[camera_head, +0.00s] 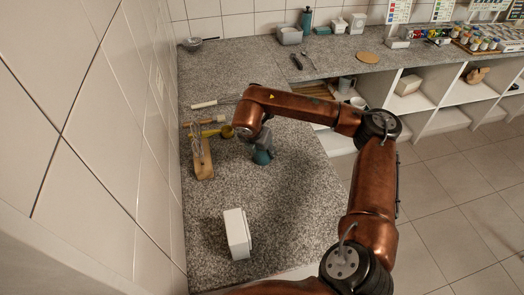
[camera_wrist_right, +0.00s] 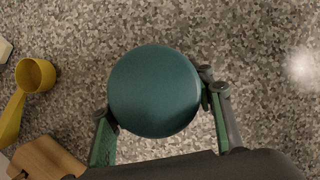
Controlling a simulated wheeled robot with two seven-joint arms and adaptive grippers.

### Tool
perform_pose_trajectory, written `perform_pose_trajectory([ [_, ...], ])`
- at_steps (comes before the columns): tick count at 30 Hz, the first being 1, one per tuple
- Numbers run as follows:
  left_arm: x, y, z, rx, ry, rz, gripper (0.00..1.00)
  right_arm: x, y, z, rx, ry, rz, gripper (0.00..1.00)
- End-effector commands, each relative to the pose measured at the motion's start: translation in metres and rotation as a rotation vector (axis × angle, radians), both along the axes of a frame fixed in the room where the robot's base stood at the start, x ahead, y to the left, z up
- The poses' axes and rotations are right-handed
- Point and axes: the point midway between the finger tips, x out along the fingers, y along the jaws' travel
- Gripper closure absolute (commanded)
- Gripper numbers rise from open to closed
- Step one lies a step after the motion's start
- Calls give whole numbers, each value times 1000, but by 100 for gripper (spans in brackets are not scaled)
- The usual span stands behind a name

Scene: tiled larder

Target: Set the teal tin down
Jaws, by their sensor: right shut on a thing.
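The teal tin (camera_head: 262,157) is at the middle of the speckled grey counter (camera_head: 290,190) in the head view, below my right gripper (camera_head: 264,143). In the right wrist view the tin's round teal lid (camera_wrist_right: 154,90) faces the camera. My right gripper (camera_wrist_right: 158,100) is shut on the tin, with one finger on each side of it. The tin looks upright and low over the counter; I cannot tell whether its base touches. My left gripper is not in view.
A yellow scoop (camera_wrist_right: 36,75) and a wooden block (camera_head: 203,165) with a whisk lie left of the tin. A white box (camera_head: 237,233) stands nearer the front. The counter right of the tin is clear up to its edge. A tiled wall (camera_head: 110,130) bounds the left.

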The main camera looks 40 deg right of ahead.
Motion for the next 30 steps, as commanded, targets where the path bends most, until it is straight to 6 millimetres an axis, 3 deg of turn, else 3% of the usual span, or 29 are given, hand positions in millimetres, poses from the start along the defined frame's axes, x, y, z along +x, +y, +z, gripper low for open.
perform_pose_trajectory([
  [8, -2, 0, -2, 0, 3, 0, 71, 0, 0, -3, 0, 0, 0, 82],
  [9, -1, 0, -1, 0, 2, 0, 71, 0, 0, -2, 0, 0, 0, 49],
  [15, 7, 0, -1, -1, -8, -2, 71, 0, 0, -1, 0, 0, 0, 35],
  [24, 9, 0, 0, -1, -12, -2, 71, 0, 0, 0, 1, -1, -1, 34],
  [30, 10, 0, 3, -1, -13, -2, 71, -2, 7, 20, 1, -4, 2, 34],
])
